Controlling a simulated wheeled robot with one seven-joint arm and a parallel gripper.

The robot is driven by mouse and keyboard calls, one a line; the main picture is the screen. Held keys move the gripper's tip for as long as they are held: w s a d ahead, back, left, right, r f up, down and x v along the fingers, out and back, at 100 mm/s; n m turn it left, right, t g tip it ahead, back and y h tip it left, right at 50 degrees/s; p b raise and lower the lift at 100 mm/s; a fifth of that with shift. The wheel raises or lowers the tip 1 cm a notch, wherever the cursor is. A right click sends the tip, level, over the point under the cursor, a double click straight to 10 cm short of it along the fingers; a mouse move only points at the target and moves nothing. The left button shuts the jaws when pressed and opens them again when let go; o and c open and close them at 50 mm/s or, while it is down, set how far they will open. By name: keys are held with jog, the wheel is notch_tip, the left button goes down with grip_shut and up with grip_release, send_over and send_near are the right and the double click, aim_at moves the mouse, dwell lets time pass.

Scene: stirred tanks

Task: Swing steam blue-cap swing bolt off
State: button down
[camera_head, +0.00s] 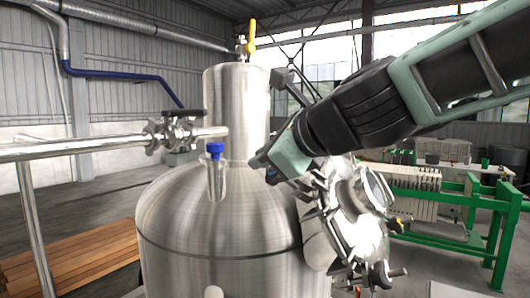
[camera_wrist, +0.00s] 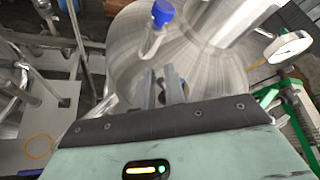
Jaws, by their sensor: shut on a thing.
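My gripper (camera_head: 268,172) is to the right of the tube, against the tank's upper part in the picture. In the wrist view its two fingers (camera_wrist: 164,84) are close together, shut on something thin. The held part looks to be the swing bolt, but it is mostly hidden between the fingers.
A steel pipe with a valve (camera_head: 175,135) comes in from the left. A round manway with clamps and fittings (camera_head: 350,220) stands close below my arm. A yellow-handled valve (camera_head: 251,38) tops the tank's column. Green-framed equipment (camera_head: 480,210) is at right.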

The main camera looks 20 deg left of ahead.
jog(key=shift+s+a+f+g, duration=0.3)
jog(key=shift+s+f, duration=0.15)
jog(key=shift+f, duration=0.15)
jog(key=c, duration=1.5)
grip_release()
jog(key=shift+w+d+r, duration=0.15)
jog(key=shift+r, duration=0.1)
jog(key=v, duration=1.7)
jog(key=shift+s+b, duration=0.3)
jog(key=shift+b, duration=0.15)
jog(key=shift+d, duration=0.1)
